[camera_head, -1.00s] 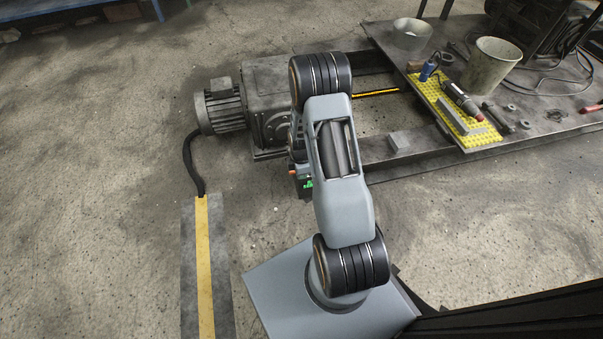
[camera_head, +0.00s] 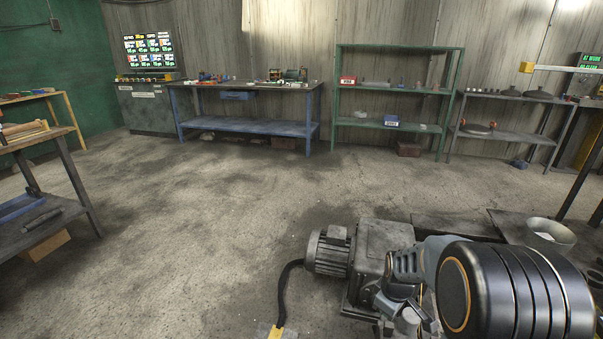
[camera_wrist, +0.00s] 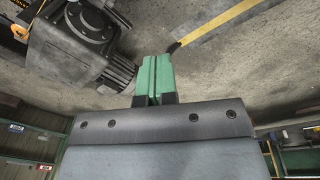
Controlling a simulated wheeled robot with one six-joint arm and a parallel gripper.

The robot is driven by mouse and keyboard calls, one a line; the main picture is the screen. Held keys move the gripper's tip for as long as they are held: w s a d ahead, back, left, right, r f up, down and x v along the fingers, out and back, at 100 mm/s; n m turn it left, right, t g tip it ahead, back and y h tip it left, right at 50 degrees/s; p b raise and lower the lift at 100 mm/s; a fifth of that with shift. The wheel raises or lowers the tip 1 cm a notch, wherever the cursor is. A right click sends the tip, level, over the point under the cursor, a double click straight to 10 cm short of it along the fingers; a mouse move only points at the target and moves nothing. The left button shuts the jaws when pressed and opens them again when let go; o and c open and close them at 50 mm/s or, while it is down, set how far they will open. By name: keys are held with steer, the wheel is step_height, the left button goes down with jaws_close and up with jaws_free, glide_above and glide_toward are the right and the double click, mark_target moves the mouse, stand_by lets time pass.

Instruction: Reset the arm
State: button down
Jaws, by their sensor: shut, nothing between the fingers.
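My arm shows at the lower right of the head view, with its large dark joint in front and its grey links behind. In the wrist view my gripper (camera_wrist: 153,80) has its two green fingers side by side and shut, with nothing held. It is over the floor, beside the dark motor housing. In the head view my gripper cannot be made out.
A grey motor (camera_head: 330,250) with its gearbox (camera_head: 378,240) stands next to my arm, its black cable on the floor. A white bowl (camera_head: 550,236) is at the right. A blue workbench (camera_head: 245,127) and green shelves (camera_head: 385,124) line the back wall. The middle floor is clear.

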steer(key=s+a+r+m+t+p, duration=0.1)
steer(key=s+a+r+m+p, duration=0.1)
steer(key=r, duration=0.8)
steer(key=s+a+r+m+p, duration=0.2)
steer(key=s+r+m+p, duration=0.2)
steer(key=r, duration=0.7)
steer(key=s+a+r+m+t+p, duration=0.1)
steer(key=s+a+r+m+p, duration=0.1)
steer(key=s+r+p, duration=0.4)
step_height(320, 180, up, 5)
steer(key=p, duration=0.3)
steer(key=shift+s+a+r+m+t, duration=0.15)
steer(key=shift+a+m+t, duration=0.15)
steer(key=shift+m, duration=0.1)
steer(key=shift+a, duration=0.1)
